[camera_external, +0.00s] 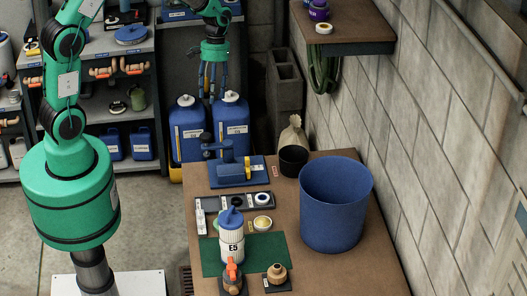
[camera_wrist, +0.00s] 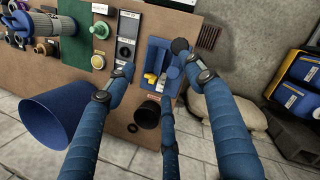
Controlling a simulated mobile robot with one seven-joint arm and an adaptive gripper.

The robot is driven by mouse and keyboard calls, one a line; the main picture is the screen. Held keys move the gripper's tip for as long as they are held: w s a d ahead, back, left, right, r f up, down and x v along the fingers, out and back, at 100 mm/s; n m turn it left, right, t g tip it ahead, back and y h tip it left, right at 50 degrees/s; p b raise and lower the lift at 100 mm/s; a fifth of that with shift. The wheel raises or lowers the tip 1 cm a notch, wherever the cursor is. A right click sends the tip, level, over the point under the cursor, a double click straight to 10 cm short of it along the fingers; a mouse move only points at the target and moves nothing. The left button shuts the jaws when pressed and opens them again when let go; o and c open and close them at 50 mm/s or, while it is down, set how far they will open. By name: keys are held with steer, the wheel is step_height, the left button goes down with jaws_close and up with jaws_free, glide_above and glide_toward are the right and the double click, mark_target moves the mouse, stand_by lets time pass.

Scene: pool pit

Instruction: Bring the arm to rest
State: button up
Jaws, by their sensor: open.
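My gripper (camera_external: 212,92) hangs from my green arm in the external view, fingers pointing down. It is in the air near the back end of the brown table (camera_external: 198,262), in front of the blue jugs in that picture. In the wrist view, my blue fingers (camera_wrist: 158,70) are spread apart, with nothing held between them. Past them the table top shows, with a blue fixture (camera_wrist: 154,57) and a small black cup (camera_wrist: 148,114). The fingertips appear clear of both things.
A large blue bin (camera_external: 336,210) stands on the table's right side. A white bottle marked E5 (camera_external: 232,240) stands on a green mat (camera_external: 210,256). Blue jugs (camera_external: 187,135) are behind the table. A shelf (camera_external: 345,30) juts from the right wall.

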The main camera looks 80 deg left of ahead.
steer(key=s+d+r+m+t+y+b, duration=0.1)
steer(key=s+d+r+m+b, duration=0.3)
steer(key=d, duration=0.3)
steer(key=s+d+r+m+t+y+b, duration=0.1)
steer(key=d+r+t+b, duration=0.15)
steer(key=d+r, duration=0.45)
steer(key=s+d+m+t+y+b, duration=0.1)
steer(key=s+d+m+t+b, duration=0.2)
steer(key=s+d+m+b, duration=0.3)
steer(key=s+d+b, duration=0.2)
steer(key=s+d, duration=0.3)
steer(key=s, duration=0.4)
steer(key=shift+s+d+b, duration=0.2)
steer(key=shift+d+b, duration=0.05)
steer(key=shift+b, duration=0.1)
steer(key=shift+t, duration=0.25)
stand_by(0.3)
